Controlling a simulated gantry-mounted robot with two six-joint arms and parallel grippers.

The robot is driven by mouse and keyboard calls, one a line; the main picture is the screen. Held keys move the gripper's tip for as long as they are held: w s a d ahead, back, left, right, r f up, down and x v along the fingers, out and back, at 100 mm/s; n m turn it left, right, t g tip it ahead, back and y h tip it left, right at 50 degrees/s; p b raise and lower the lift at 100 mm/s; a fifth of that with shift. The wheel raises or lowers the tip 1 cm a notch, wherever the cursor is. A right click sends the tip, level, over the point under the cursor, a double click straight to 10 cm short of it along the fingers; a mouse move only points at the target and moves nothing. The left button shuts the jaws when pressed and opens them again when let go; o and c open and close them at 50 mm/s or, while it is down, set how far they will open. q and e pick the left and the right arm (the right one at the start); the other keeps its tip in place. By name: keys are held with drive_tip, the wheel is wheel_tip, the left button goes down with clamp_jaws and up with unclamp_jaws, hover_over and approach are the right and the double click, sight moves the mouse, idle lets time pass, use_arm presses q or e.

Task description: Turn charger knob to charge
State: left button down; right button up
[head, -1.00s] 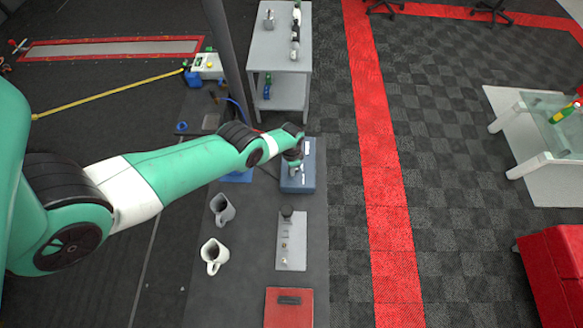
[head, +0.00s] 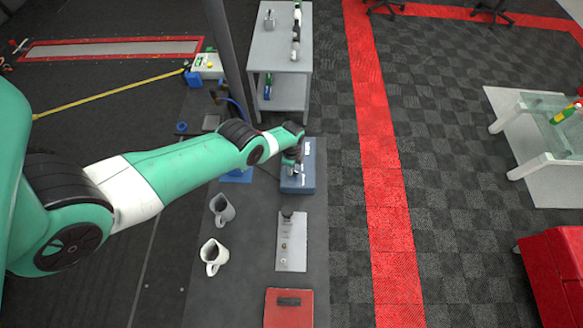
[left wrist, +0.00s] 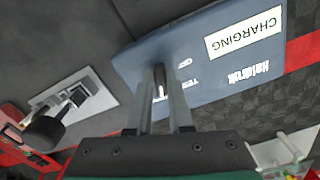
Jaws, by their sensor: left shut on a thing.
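The charger is a blue box (head: 298,184) on the dark bench, below the wrist of my left arm in the head view. In the left wrist view its blue top (left wrist: 207,50) carries a white CHARGING sign (left wrist: 245,33) and small OFF and TEST markings, all upside down. My left gripper (left wrist: 163,78) is shut on the charger knob (left wrist: 160,92). Only a little of the knob shows between the fingers, so its pointing direction cannot be told. In the head view the left gripper (head: 291,172) is small, over the charger. My right gripper is not in view.
A grey plate with a black knob (head: 291,250), two mugs (head: 222,208) (head: 213,254) and a red box (head: 289,307) sit nearer on the bench. A grey pole (head: 228,60) stands behind my arm. A grey shelf cart (head: 279,50) stands beyond the bench.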

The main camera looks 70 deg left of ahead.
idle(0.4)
use_arm(q)
drive_tip(key=c, duration=0.8)
unclamp_jaws()
wheel_tip(320, 180, up, 12)
drive_tip(key=p, duration=1.1)
drive_tip(key=shift+f, duration=0.2)
